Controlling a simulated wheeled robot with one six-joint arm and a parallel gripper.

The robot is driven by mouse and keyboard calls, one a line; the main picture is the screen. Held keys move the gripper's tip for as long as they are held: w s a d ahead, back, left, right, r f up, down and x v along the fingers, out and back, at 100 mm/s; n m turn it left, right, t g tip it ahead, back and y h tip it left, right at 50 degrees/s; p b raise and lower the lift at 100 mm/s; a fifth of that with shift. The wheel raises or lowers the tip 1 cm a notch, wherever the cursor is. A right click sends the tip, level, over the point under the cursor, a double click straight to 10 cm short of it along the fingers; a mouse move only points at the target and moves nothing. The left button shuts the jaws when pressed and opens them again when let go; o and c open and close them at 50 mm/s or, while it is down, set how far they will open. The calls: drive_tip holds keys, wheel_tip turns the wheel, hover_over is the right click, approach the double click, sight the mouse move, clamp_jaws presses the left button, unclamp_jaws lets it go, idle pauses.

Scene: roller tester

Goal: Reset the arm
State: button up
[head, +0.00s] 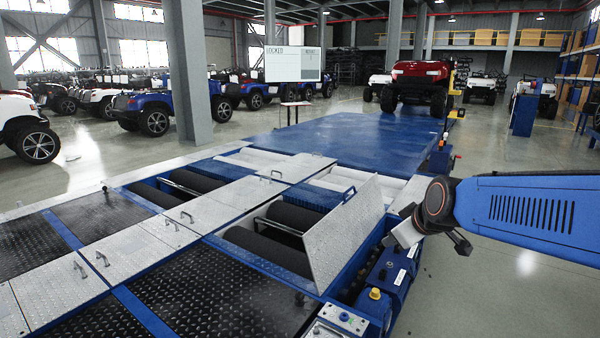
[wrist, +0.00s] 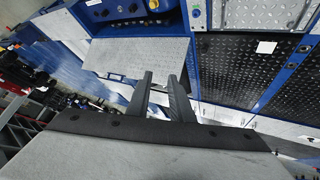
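My gripper (wrist: 160,76) shows in the wrist view with its two dark fingers apart and nothing between them. In the head view my blue arm reaches in from the right, and its wrist end hangs beside a raised metal cover plate (head: 343,232). The fingers are too small there to tell apart clearly. The cover plate stands tilted up at the right edge of the roller tester (head: 75,298), next to black rollers (head: 268,250). In the wrist view a grey plate (wrist: 135,57) lies beyond the fingertips; I cannot tell whether they touch.
A blue control box with a yellow button (head: 375,293) sits low at the tester's right side, below my wrist. A grey pillar (head: 187,70) stands behind. A red vehicle (head: 420,80) stands at the ramp's far end. Open floor (head: 480,290) lies to the right.

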drive_tip(key=s+d+f+m+g, duration=0.1)
drive_tip(key=s+f+m, duration=0.1)
drive_tip(key=s, duration=0.6)
drive_tip(key=s+d+f+m+g+h, duration=0.1)
drive_tip(key=s+d+f+m, duration=0.1)
drive_tip(key=s, duration=0.7)
drive_tip(key=s+d+f+m+g, duration=0.1)
drive_tip(key=s+d+f+m, duration=0.1)
drive_tip(key=s, duration=0.7)
drive_tip(key=shift+f+m+g+h, duration=0.3)
drive_tip(key=shift+f+m+g, duration=0.15)
drive_tip(key=shift+m, duration=0.15)
drive_tip(key=shift+s+d, duration=0.1)
